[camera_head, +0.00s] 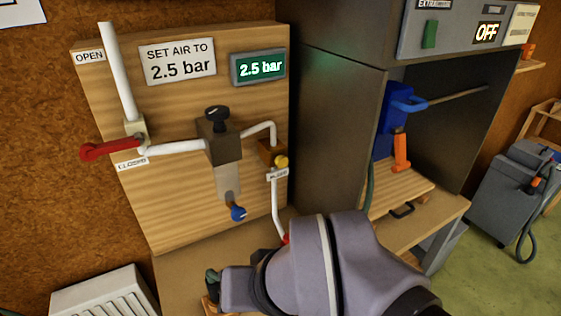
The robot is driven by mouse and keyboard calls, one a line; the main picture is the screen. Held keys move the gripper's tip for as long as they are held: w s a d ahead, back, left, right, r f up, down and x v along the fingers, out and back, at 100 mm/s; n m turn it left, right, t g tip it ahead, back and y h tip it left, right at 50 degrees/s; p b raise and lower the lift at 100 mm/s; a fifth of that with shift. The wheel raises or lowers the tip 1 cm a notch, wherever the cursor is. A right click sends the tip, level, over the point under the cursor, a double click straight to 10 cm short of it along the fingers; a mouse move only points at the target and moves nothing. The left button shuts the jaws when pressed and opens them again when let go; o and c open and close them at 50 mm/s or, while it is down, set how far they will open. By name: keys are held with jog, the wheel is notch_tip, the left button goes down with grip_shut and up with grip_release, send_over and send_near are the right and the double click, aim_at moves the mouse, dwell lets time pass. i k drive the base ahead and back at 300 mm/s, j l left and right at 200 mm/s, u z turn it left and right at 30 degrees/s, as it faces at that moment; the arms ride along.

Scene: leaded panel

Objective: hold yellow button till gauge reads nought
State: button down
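The yellow button (281,161) sits on a small orange-brown block (268,150) at the right edge of the wooden panel, with nothing touching it. A small label (277,175) below it is too small to read surely. My arm crosses the bottom middle, below and in front of the button.
A sign (177,62) says to set air to 2.5 bar. The red lever (110,148) points left, near the CLOSED label. A black knob (216,118) tops the regulator, with a blue valve (238,213) below. A dark cabinet (325,110) stands right of the panel.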

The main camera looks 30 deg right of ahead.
aim_at(282, 160)
jog(key=j+z, duration=0.3)
jog(key=j, duration=0.65)
jog(key=j+z, duration=0.3)
jog(key=j, duration=0.65)
jog(key=i+l, duration=0.15)
